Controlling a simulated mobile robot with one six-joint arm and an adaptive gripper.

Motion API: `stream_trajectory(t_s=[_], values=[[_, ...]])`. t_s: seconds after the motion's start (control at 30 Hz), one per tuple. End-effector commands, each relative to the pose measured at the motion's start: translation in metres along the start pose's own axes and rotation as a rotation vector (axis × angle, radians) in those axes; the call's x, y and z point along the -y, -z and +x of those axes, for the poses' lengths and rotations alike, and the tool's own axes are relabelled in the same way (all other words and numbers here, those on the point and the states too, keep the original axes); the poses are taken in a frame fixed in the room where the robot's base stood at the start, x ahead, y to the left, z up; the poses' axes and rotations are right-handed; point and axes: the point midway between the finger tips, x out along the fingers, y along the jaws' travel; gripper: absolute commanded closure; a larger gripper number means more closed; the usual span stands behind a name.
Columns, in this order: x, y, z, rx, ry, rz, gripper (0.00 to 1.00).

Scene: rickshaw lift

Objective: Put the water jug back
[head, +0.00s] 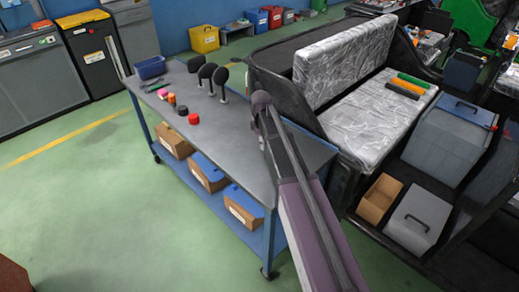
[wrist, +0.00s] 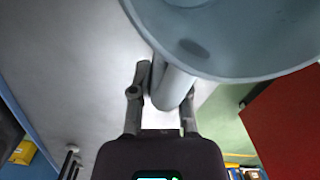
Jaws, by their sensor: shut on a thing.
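The water jug (wrist: 235,45) is pale grey-blue and fills the upper right of the wrist view, with its wide round rim curving across. Its thick handle (wrist: 172,90) lies between the two fingers of my gripper (wrist: 165,92), which is shut on it. The far end of the jug is cut off by the frame. In the head view my arm reaches over the right part of the grey workbench (head: 235,135). The jug is hidden there behind my arm, and I cannot tell whether it touches the bench top.
On the bench stand several black-topped posts (head: 206,72), a blue bin (head: 150,68) and small red (head: 194,119) and orange pieces. Cardboard boxes (head: 208,172) fill the lower shelf. A vehicle with a plastic-wrapped seat (head: 365,120) stands close on the right. The green floor at left is clear.

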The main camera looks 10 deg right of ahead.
Motion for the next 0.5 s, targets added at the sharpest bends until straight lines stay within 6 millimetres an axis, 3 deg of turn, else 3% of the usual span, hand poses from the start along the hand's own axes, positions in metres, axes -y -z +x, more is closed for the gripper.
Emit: stream_trajectory(t_s=[0.27, 0.5], values=[[0.0, 0.0, 0.0, 0.0, 0.0, 0.0, 1.0], [-0.006, 0.015, 0.003, 0.0, 0.0, 0.0, 1.0]])
